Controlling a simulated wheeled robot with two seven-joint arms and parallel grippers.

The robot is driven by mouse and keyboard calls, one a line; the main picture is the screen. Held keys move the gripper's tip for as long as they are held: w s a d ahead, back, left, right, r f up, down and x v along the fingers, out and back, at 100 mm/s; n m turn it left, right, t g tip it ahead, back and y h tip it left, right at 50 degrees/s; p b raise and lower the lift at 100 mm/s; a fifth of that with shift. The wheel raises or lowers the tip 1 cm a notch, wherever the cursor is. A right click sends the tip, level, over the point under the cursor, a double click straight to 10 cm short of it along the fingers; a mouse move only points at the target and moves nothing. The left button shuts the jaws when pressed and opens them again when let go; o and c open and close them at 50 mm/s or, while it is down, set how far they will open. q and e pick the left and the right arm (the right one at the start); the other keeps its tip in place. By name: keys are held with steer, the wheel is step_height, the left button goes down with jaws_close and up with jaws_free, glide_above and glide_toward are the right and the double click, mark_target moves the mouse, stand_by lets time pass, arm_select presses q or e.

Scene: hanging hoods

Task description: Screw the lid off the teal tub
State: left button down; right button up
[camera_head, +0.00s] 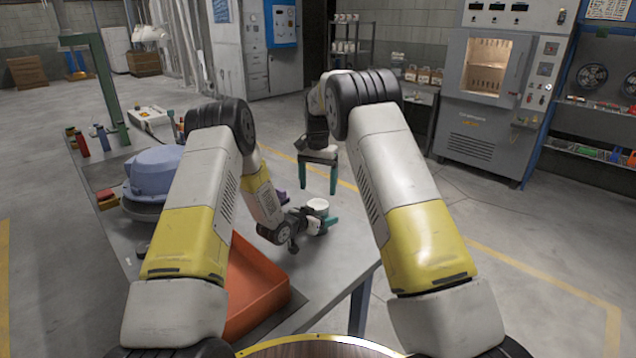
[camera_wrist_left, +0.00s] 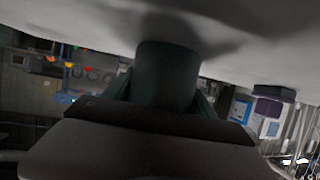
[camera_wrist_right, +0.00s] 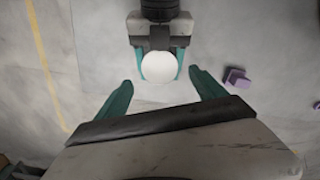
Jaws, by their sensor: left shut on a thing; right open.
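The tub's round white lid (camera_head: 318,205) sits near the table's right edge; in the right wrist view it (camera_wrist_right: 158,67) hides the tub below. The dark teal tub (camera_wrist_left: 168,75) fills the middle of the left wrist view. My left gripper (camera_head: 322,219) lies low and level, shut on the tub, with its fingers on either side. My right gripper (camera_head: 319,178) points down, open and empty, above the lid. In the right wrist view its teal fingertips (camera_wrist_right: 160,84) are apart, with the lid beyond the gap, slightly towards the top.
An orange tray (camera_head: 258,290) stands on the grey table (camera_head: 335,262) nearer me. A purple block (camera_wrist_right: 237,78) lies to the side of the tub. A blue-grey rounded thing (camera_head: 153,172) and several small coloured items stand at the table's left. Open floor lies beyond the right edge.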

mark_target(318, 204)
step_height(318, 204, down, 6)
steer(key=shift+f, duration=0.1)
stand_by(0.4)
steer(key=c, duration=1.4)
steer(key=n, duration=0.3)
steer(key=shift+c, duration=0.3)
steer(key=o, duration=1.5)
steer(key=shift+o, duration=0.2)
